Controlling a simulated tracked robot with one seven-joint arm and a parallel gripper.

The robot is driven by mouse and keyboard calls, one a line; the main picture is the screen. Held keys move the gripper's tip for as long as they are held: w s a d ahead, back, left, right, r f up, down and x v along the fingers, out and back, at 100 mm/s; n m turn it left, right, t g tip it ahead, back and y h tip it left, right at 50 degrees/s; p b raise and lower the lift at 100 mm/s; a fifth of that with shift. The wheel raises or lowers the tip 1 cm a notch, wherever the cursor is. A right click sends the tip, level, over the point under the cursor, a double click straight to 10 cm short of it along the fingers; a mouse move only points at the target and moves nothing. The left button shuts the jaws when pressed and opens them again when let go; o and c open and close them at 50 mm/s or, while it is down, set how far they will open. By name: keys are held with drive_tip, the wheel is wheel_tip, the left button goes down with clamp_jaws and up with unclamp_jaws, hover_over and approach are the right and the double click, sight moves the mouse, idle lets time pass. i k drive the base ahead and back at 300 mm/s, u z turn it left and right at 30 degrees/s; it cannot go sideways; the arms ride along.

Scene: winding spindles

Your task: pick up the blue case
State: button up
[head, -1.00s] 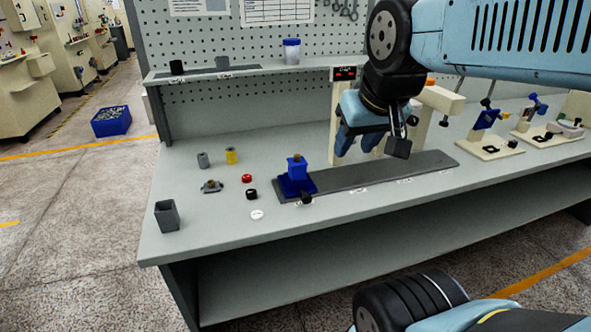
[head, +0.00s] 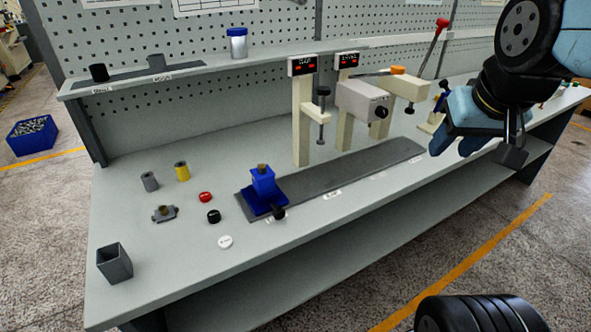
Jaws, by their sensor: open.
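The blue case (head: 263,182) appears to be the upright blue block standing in a darker blue base (head: 265,203) on the left end of the grey strip. It has a brass-coloured piece on top, and a black knob (head: 279,213) is at the front of the base. My gripper (head: 453,150) is open and hangs above the right part of the bench, well to the right of the blue case and apart from it. Nothing shows between its fingers.
Red (head: 205,197), black (head: 213,216) and white caps (head: 225,242) lie left of the case. Grey (head: 149,181) and yellow spools (head: 182,171) and a grey square cup (head: 115,263) stand further left. Presses with displays (head: 302,110) rise behind the grey strip (head: 350,180).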

sight(266, 187)
drive_tip(key=z, duration=1.2)
drive_tip(key=k, duration=1.9)
drive_tip(key=u, duration=1.6)
drive_tip(key=i, duration=1)
